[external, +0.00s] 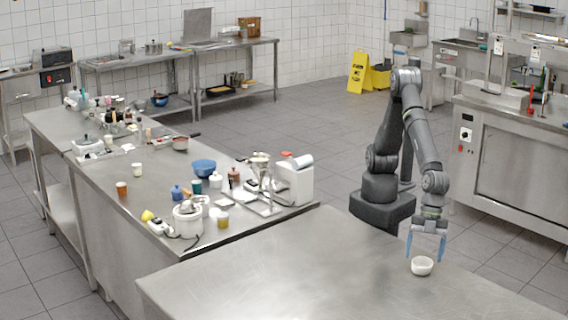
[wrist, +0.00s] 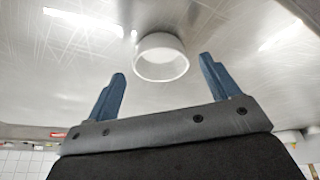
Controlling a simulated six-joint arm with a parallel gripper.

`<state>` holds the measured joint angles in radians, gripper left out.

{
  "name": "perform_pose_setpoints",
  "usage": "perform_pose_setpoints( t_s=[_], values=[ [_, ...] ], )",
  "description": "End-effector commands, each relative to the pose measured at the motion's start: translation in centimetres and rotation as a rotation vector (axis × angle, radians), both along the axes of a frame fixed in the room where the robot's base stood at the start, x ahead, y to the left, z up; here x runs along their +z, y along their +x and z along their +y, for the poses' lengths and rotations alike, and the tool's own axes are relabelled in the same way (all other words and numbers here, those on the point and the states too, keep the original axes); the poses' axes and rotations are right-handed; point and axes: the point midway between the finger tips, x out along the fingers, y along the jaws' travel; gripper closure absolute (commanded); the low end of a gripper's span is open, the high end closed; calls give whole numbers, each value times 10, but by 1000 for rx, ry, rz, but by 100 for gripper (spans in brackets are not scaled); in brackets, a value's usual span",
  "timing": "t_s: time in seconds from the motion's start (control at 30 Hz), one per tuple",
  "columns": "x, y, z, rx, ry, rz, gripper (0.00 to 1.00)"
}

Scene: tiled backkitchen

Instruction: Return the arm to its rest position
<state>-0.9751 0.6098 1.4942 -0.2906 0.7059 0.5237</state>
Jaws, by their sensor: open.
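My gripper (external: 427,248) points down above the front steel table (external: 300,265), near that table's right side. Its two blue fingers are apart, with nothing held between them. A small white bowl (external: 422,266) stands upright on the table just below the fingertips. In the wrist view the bowl (wrist: 160,58) shows ahead of and between the spread fingers of my gripper (wrist: 162,80), apart from both.
A long counter (external: 110,170) at the left carries a blue bowl (external: 203,168), a white appliance (external: 295,182), a scale and several small items. A steel cabinet (external: 520,165) stands at the right. The middle of the front table is clear.

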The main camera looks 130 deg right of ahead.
Motion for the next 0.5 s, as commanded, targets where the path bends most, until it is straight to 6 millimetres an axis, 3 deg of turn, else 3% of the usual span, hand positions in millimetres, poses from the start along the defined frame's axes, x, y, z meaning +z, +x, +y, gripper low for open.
perform_pose_setpoints(
  t_s=[0.13, 0.3, 0.5],
  values=[
    [-25, 8, 4, -1, -2, 2, 19],
    [3, 8, 4, -1, 4, -2, 19],
    [15, 8, 4, -1, 1, -1, 19]
  ],
)
